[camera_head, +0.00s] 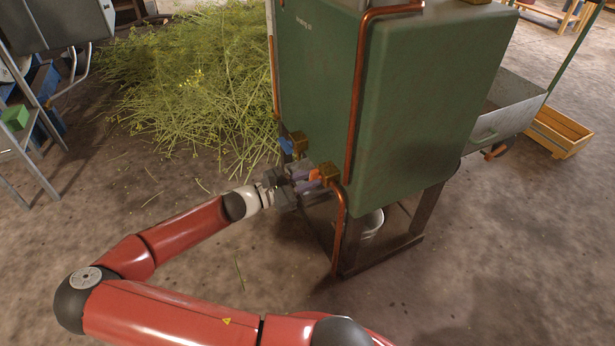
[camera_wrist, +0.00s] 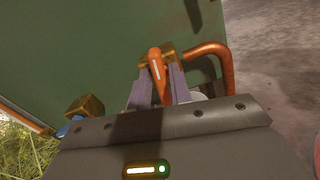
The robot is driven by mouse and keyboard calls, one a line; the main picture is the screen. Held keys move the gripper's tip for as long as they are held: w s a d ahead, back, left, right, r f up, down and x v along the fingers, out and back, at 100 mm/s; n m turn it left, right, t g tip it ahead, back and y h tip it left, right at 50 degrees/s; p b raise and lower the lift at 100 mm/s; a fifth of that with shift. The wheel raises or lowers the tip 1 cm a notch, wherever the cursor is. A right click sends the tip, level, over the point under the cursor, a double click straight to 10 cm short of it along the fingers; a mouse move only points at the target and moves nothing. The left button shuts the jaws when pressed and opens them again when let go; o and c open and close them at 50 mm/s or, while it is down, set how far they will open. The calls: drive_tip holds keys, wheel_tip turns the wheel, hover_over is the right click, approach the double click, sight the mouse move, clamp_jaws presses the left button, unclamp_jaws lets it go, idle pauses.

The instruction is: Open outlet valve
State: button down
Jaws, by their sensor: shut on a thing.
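The green still tank (camera_head: 425,85) stands on dark legs. Low on it is a brass valve (camera_head: 329,171) with an orange handle (camera_head: 315,174), and a copper outlet pipe (camera_head: 340,225) bends down from it. My gripper (camera_head: 301,181) is at this valve. In the wrist view, the orange handle (camera_wrist: 155,62) lies between the two purple-grey fingers of my gripper (camera_wrist: 158,86), which are shut on it. The handle's lower end is hidden behind the gripper body. A second brass valve with a blue handle (camera_head: 286,146) sits to the left, apart from my gripper.
A metal bucket (camera_head: 372,222) stands under the tank, partly hidden by the pipe and legs. A heap of green herbs (camera_head: 190,85) lies behind at left. A wooden crate (camera_head: 560,132) is on the floor at right. A ladder-like stand (camera_head: 35,160) is at far left. The front floor is clear.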

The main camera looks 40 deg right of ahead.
drive_tip(key=m+p, duration=0.1)
drive_tip(key=m, duration=0.2)
drive_tip(key=shift+s+m, duration=0.1)
drive_tip(key=shift+m, duration=0.2)
drive_tip(key=shift+s+a+f+m+b, duration=0.1)
drive_tip(key=shift+f+m+b, duration=0.05)
drive_tip(key=shift+m, duration=1.85)
drive_tip(key=shift+s+d+f+m+b, duration=0.1)
drive_tip(key=shift+f+m+b, duration=0.1)
drive_tip(key=shift+m, duration=1.8)
drive_tip(key=shift+a+f+m+b, duration=0.1)
drive_tip(key=shift+f+m+b, duration=0.05)
drive_tip(key=shift+m, duration=2.15)
drive_tip(key=c, duration=1.5)
unclamp_jaws()
drive_tip(key=shift+o, duration=0.2)
